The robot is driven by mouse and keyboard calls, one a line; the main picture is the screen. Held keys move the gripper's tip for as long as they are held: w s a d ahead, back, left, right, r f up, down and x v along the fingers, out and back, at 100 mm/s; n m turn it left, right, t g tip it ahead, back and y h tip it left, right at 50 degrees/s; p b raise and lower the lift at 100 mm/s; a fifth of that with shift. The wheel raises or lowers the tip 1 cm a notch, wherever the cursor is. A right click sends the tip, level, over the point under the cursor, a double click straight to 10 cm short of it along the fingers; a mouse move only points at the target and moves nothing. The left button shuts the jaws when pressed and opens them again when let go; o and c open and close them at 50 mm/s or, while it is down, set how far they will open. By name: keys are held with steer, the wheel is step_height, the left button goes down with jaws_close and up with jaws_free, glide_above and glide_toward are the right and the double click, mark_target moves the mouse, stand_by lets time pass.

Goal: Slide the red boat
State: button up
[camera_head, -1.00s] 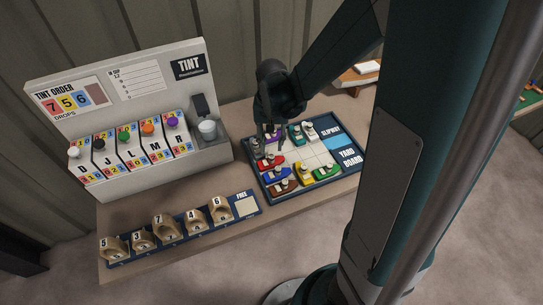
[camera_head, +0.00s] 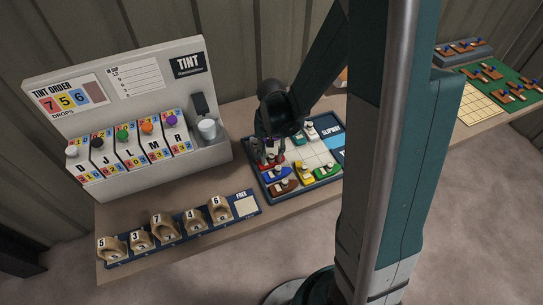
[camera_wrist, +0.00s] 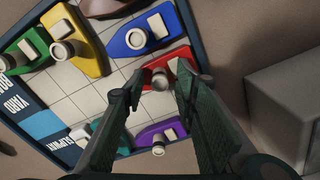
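The red boat (camera_wrist: 155,68) sits at the edge of the yard board (camera_wrist: 209,53), between the blue and purple boats. It has a round grey peg and a white block on its deck. My gripper (camera_wrist: 160,68) is open in the wrist view, with one fingertip on each side of the red boat's peg. I cannot tell whether the fingers touch it. In the head view the red boat (camera_head: 268,160) shows partly under my gripper (camera_head: 268,153).
The blue boat (camera_wrist: 145,33) and purple boat (camera_wrist: 163,133) flank the red one. The board's middle squares are bare. The tint machine (camera_head: 130,110) stands at left.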

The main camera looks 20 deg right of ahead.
steer(key=shift+f, duration=0.25)
jaws_close()
steer(key=shift+d, duration=0.75)
steer(key=d+b, duration=0.3)
steer(key=d, duration=2.7)
steer(key=shift+b, duration=0.35)
